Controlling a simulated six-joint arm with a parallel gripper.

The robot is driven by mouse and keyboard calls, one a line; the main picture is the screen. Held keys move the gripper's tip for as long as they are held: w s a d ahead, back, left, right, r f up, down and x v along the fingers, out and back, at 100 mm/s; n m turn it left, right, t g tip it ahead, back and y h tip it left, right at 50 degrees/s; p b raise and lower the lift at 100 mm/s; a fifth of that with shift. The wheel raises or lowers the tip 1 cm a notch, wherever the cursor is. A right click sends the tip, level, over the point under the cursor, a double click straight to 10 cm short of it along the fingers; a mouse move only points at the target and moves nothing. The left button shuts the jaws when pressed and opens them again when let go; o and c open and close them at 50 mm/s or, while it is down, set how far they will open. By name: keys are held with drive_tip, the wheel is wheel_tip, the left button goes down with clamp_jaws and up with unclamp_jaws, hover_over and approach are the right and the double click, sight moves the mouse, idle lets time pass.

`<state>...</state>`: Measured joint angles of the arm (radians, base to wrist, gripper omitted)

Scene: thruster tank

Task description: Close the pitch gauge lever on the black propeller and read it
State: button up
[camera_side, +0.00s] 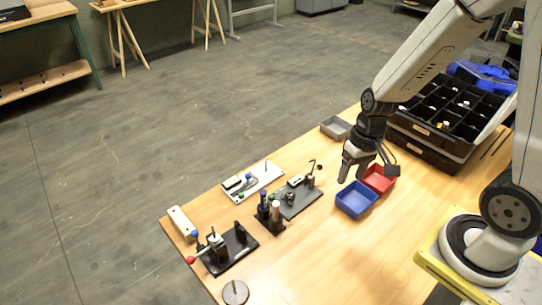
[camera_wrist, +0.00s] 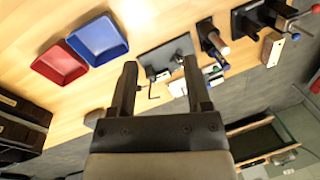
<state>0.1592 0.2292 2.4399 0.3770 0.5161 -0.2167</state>
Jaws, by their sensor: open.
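My gripper (camera_side: 367,170) is open and empty, above the table beside the blue and red trays. In the wrist view its two fingers (camera_wrist: 161,75) stand wide apart. A dark grey plate (camera_side: 302,204) lies left of it, with a small round metal part (camera_side: 290,198), a pale block (camera_side: 295,181) and a thin upright bent piece (camera_side: 314,168). The plate (camera_wrist: 160,54) shows past the fingertips in the wrist view. A white plate (camera_side: 265,180) beside it carries a small boxy device and blue and green knobs. I cannot tell which part is the black propeller or the gauge lever.
The blue tray (camera_side: 355,200) and red tray (camera_side: 379,180) stand close by the gripper; a grey tray (camera_side: 336,128) is behind. A holder (camera_side: 268,226) with upright handles and a black base (camera_side: 240,250) with a red-knobbed lever stand left. A compartment case (camera_side: 432,144) is right.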

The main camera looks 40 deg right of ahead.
drive_tip(key=r+n+t+h, duration=0.1)
drive_tip(key=r, duration=0.1)
drive_tip(key=a+r+n+t+h, duration=0.1)
drive_tip(key=r+n, duration=0.1)
drive_tip(key=shift+a, duration=0.15)
drive_tip(key=shift+w+f, duration=0.1)
drive_tip(key=shift+w, duration=0.15)
clamp_jaws()
drive_tip(key=w+d+f+m, duration=0.5)
drive_tip(key=w+d+m, duration=0.3)
drive_tip(key=w+d+f+m+g, duration=0.1)
drive_tip(key=w+d+f+m, duration=0.4)
drive_tip(key=w+d+m, duration=0.2)
drive_tip(key=shift+w+d+f+m, duration=0.35)
drive_tip(key=shift+w+d, duration=0.35)
drive_tip(key=shift+d, duration=0.5)
